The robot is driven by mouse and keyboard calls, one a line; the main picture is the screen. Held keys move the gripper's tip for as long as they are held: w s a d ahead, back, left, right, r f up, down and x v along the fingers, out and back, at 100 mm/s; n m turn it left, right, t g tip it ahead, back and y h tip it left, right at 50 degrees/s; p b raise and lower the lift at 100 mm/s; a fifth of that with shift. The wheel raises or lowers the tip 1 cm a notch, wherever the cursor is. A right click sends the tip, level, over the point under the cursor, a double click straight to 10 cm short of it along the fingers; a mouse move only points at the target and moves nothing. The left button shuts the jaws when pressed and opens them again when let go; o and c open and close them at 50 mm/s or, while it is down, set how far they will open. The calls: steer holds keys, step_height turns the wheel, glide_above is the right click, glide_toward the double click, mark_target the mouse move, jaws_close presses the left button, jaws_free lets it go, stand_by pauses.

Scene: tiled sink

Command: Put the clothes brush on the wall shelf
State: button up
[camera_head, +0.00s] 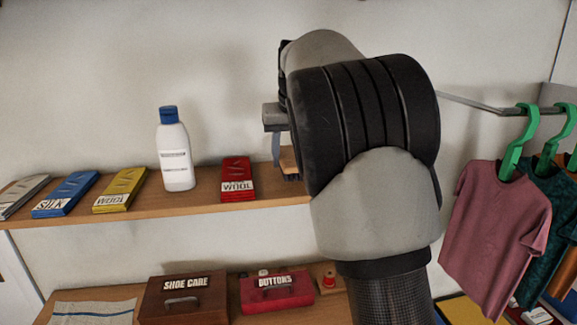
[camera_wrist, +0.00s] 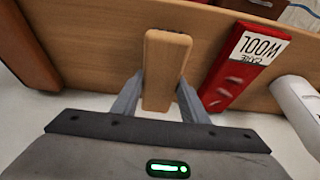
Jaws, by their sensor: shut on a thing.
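The clothes brush (camera_head: 289,159) shows partly in the head view, its wooden back up and dark bristles below; my arm hides the rest. In the wrist view its light wooden back (camera_wrist: 165,65) lies between the two grey fingers of my gripper (camera_wrist: 160,98), which is shut on it. In the head view one finger of my gripper (camera_head: 277,150) shows beside the brush. The wall shelf (camera_head: 215,190) is a wooden board along the white wall. The brush is over the shelf board (camera_wrist: 100,35), close to its surface; I cannot tell whether it touches.
A red WOOL packet (camera_head: 237,178) lies on the shelf left of the brush, then a white bottle (camera_head: 175,155) and several packets. A brown object (camera_wrist: 25,50) is at the wrist view's left. Below are boxes (camera_head: 183,297); hanging shirts (camera_head: 495,230) are at right.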

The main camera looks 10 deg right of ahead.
steer(key=shift+f, duration=1.3)
steer(key=shift+f, duration=0.1)
steer(key=o, duration=1.1)
steer(key=shift+o, duration=0.2)
steer(key=v, duration=1.2)
steer(key=s+d+f+y, duration=0.1)
steer(key=s+f, duration=0.2)
steer(key=s, duration=1.3)
steer(key=s+a+f+t+h, duration=0.1)
steer(key=s+f, duration=1.1)
steer(key=s, duration=0.4)
